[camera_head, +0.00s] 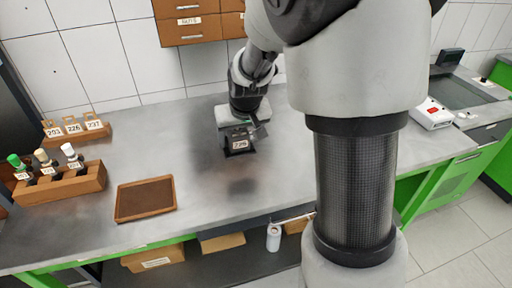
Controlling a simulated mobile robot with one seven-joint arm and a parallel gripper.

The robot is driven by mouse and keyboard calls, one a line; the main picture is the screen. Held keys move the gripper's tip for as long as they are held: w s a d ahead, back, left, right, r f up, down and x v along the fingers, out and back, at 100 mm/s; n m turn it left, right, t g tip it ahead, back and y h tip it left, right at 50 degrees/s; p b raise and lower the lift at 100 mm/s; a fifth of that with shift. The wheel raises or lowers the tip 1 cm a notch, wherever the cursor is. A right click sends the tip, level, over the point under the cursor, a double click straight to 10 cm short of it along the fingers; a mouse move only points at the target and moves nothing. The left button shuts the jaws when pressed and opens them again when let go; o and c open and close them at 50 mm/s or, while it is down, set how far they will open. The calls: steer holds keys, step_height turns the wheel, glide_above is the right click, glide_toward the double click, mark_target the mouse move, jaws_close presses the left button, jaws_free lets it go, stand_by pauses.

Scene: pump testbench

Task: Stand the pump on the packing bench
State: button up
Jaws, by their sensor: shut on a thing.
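My gripper (246,128) is above the back middle of the grey metal bench (215,215), pointing down. It is shut on a dark thing with a pale number label (239,146), which I take to be the pump; the label seems to read 226. The gripper hides its upper part. A dark patch, a shadow or reflection, lies on the bench in front of it, so it seems to be held above the surface, but I cannot tell the gap. I cannot make out which surface is the packing bench.
A shallow brown tray (145,181) lies left of my gripper. A wooden rack (60,187) with green, tan and white-topped items stands at the left, with a rack of number tags (77,135) behind. Drawers (188,30) hang above. Bench between tray and gripper is clear.

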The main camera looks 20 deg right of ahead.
steer(key=shift+w+f+b, duration=0.1)
steer(key=shift+f+b, duration=0.5)
steer(key=shift+f, duration=3.5)
steer(key=shift+f, duration=0.15)
steer(key=o, duration=1.9)
steer(key=shift+f, duration=0.1)
steer(key=shift+o, duration=0.2)
